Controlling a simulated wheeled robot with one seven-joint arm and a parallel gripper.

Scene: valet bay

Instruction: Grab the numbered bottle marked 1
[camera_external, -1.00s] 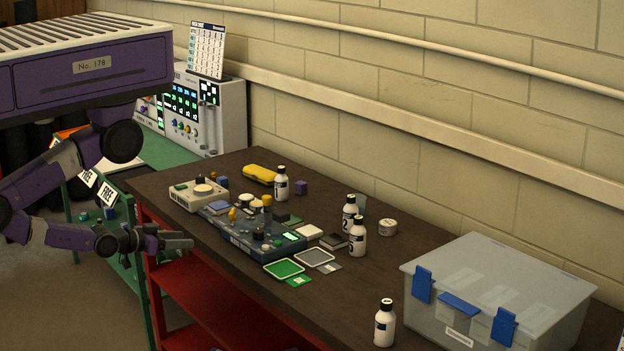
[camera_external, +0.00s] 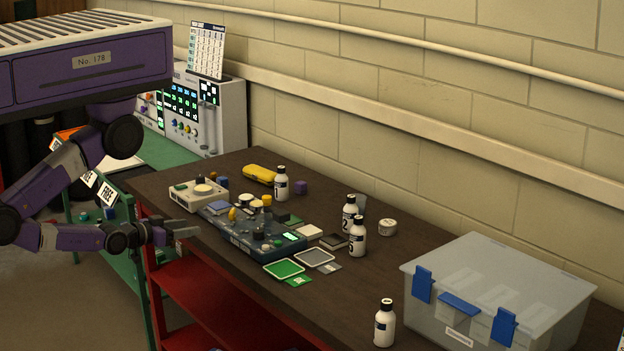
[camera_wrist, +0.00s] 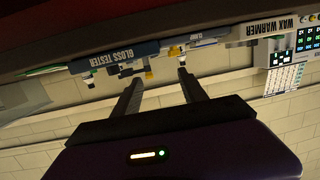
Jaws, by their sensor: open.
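Several white bottles with black caps and dark labels stand upright on the dark table. One bottle (camera_external: 281,186) is at the back behind the gloss tester. Two more bottles, a rear one (camera_external: 349,214) and a front one (camera_external: 357,237), stand close together near the middle. Another bottle (camera_external: 384,324) is at the front, beside the clear bin. I cannot read for sure which label says 1. My gripper (camera_external: 193,229) is open and empty at the table's left edge, apart from every bottle. In the wrist view, my gripper (camera_wrist: 160,76) has its two fingers spread with nothing between them.
The gloss tester (camera_external: 240,236) lies between my gripper and the bottles. Green and grey cards (camera_external: 284,268), a yellow case (camera_external: 260,173) and a small white tub (camera_external: 387,227) are around it. A clear bin with blue latches (camera_external: 485,300) takes the front right. The wall runs behind.

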